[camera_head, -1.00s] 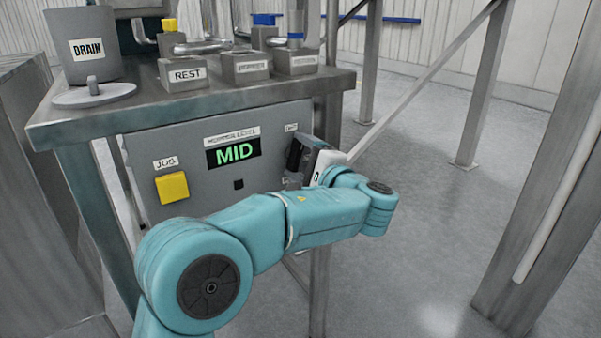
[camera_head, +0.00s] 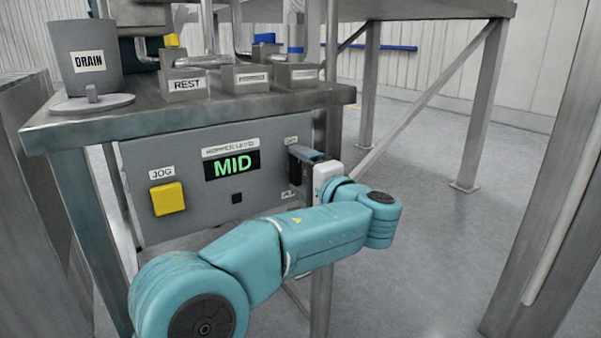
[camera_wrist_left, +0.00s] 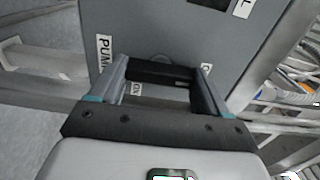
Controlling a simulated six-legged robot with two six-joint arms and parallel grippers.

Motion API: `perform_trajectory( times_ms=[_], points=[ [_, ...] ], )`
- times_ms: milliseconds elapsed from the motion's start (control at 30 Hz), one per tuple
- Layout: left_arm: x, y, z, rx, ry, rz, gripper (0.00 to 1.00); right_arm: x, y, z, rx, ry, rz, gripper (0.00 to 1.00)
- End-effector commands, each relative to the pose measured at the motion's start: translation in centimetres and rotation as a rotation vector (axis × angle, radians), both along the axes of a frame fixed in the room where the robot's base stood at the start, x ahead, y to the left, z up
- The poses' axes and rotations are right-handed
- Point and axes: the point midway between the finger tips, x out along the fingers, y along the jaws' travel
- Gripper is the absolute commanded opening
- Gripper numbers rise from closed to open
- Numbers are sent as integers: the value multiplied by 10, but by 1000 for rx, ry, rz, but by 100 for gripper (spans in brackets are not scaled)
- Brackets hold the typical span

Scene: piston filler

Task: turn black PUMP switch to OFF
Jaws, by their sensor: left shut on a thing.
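The black PUMP switch (camera_wrist_left: 160,72) shows in the left wrist view as a dark bar between the two fingers, in front of the grey panel (camera_wrist_left: 185,30). My left gripper (camera_wrist_left: 163,76) is shut on it, with one finger on each side. A PUMP label (camera_wrist_left: 105,58) stands left of the fingers. Small labels near the switch are partly covered, so I cannot read its position surely. In the head view my left gripper (camera_head: 299,166) is at the right end of the panel (camera_head: 200,205) and hides most of the switch. My right gripper is not in view.
The panel also carries a yellow JOG button (camera_head: 167,198) and a green MID display (camera_head: 232,165). Above it, the metal table (camera_head: 130,115) holds a DRAIN pot (camera_head: 85,58) and a REST block (camera_head: 184,86). Open floor (camera_head: 420,240) lies to the right.

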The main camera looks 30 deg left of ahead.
Motion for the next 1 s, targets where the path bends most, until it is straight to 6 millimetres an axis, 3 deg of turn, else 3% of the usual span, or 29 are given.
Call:
perform_trajectory(
  times_ms=[100,133,200,433,567,1000],
  points=[
    [0,0,-2,-4,0,2,46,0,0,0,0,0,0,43],
    [0,0,-2,-4,0,2,80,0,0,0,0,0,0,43],
    [0,0,-1,-3,0,1,100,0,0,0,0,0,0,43],
    [0,-1,-1,-2,0,0,100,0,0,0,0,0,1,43],
    [-4,-11,1,-2,1,-2,100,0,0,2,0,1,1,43],
    [-45,-111,2,0,1,-5,100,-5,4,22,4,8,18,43]
  ],
)
